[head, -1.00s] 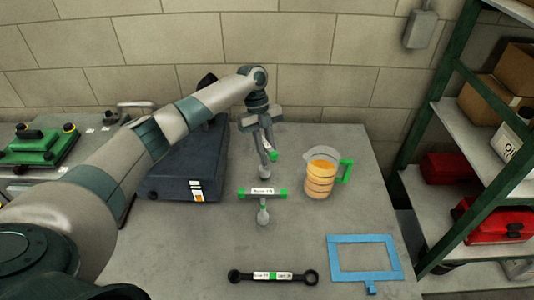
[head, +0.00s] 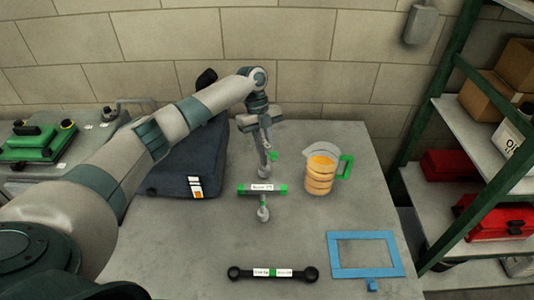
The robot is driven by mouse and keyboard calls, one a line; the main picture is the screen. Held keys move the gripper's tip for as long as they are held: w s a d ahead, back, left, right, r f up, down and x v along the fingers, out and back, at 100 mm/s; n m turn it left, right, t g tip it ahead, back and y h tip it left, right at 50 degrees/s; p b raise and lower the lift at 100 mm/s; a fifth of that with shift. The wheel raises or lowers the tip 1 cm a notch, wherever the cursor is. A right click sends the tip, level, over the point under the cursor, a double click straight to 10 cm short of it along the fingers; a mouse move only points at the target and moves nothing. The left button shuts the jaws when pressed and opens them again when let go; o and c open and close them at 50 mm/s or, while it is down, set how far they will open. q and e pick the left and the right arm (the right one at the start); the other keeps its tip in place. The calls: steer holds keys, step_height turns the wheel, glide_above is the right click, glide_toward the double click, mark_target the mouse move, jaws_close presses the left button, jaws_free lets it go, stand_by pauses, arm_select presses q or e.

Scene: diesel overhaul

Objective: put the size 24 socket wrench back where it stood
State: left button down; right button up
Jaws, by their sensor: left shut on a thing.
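My left gripper (head: 262,134) is above the back middle of the table, pointing down and shut on a grey, green-ended tool, which appears to be the size 24 socket wrench (head: 273,156). Its handle shows nearly end-on and I cannot read its size. Its shaft hangs down; I cannot tell whether the lower end touches the table. In front of it stands another T-handled socket wrench (head: 262,189) with green ends and a white label too small to read surely. My right gripper is not in view.
A measuring jug (head: 320,176) with orange contents and green handle stands to the right. A dark blue case (head: 180,165) is at the left. In front lie a black double-ended wrench (head: 273,273) and a blue frame (head: 335,257). Shelves (head: 470,150) are at the far right.

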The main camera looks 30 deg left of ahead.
arm_select(q)
steer(key=shift+f, duration=0.3)
steer(key=c, duration=1)
jaws_free()
steer(key=shift+c, duration=0.2)
steer(key=shift+r+p, duration=3.1)
steer(key=shift+r, duration=1.4)
steer(key=shift+s+f, duration=0.1)
